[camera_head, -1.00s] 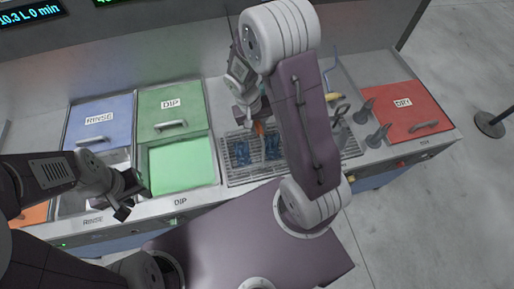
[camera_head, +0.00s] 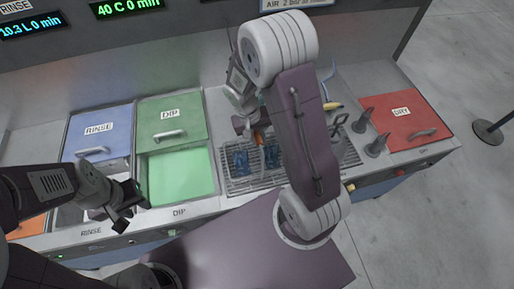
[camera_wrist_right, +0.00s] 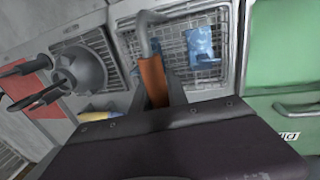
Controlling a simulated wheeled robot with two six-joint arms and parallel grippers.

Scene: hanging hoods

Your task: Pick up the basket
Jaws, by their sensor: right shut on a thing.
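The basket (camera_head: 255,178) is a wire mesh basket with blue pieces in it, set among the grating in the middle of the counter. Its grey hooked handle with an orange grip (camera_wrist_right: 153,80) rises from it in the right wrist view. My right gripper (camera_head: 250,128) is shut on the orange grip, above the basket. My arm hides the basket's right part in the head view. The basket's mesh also shows in the right wrist view (camera_wrist_right: 178,42). My left gripper (camera_head: 128,205) is open and empty, near the front of the counter at left.
An open tank of green liquid (camera_head: 180,175) lies left of the basket, behind it a green DIP lid (camera_head: 170,122). A blue RINSE lid (camera_head: 97,130) is farther left. Dark cone-shaped nozzles (camera_head: 376,145) and a red DRY lid (camera_head: 415,115) stand to the right.

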